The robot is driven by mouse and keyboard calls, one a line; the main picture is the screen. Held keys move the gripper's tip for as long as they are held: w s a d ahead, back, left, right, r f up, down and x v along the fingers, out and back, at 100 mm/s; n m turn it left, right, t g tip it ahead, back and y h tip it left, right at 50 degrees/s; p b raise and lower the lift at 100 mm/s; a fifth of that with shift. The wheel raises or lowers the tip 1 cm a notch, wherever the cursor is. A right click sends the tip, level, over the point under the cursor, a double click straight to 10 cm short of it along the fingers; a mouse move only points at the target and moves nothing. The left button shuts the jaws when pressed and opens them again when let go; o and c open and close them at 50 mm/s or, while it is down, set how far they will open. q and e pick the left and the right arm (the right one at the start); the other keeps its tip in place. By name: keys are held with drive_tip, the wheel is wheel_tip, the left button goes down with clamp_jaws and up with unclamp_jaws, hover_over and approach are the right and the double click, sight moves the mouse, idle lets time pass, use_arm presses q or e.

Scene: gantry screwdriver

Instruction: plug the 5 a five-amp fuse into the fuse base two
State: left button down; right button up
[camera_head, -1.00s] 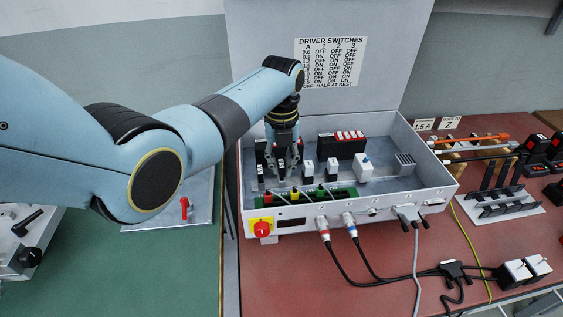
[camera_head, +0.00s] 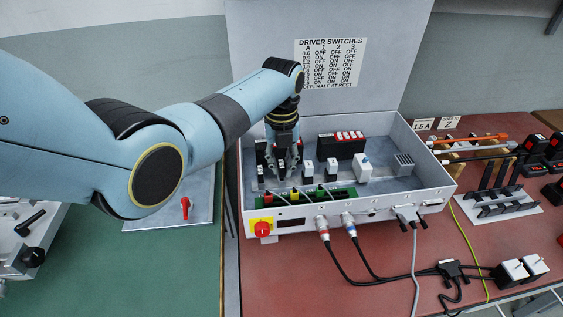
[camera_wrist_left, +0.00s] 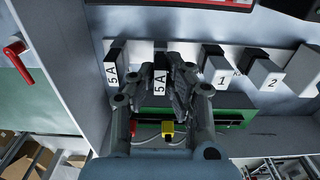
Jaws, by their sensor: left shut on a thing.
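My left gripper (camera_head: 280,168) reaches down into the left part of the open grey control box (camera_head: 437,196). In the left wrist view my left gripper (camera_wrist_left: 172,92) is shut on a black fuse with a white "5 A" label (camera_wrist_left: 159,83). I cannot tell whether this fuse is lifted or still seated. A second "5 A" fuse (camera_wrist_left: 112,68) stands just left of it. To the right stand the block marked 1 (camera_wrist_left: 220,75) and the block marked 2, fuse base two (camera_wrist_left: 270,80); base two also shows in the head view (camera_head: 333,167). My right gripper is out of view.
A green board (camera_wrist_left: 236,122) with red and yellow parts lies in front of the fuses. A black block with red-and-white tops (camera_head: 342,146) stands behind the bases. A white block (camera_head: 363,168) stands right of base two. The box's walls surround them.

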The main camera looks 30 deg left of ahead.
sight(281, 164)
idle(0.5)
use_arm(q)
drive_tip(key=shift+f+b, duration=0.45)
drive_tip(key=shift+f, duration=0.2)
idle(0.4)
drive_tip(key=c, duration=1.3)
unclamp_jaws()
drive_tip(key=shift+o, duration=0.2)
drive_tip(key=shift+r, duration=0.1)
drive_tip(key=shift+r+p, duration=1.05)
drive_tip(key=shift+p, duration=0.15)
drive_tip(key=shift+r+p, duration=1.7)
drive_tip(key=shift+p, duration=0.1)
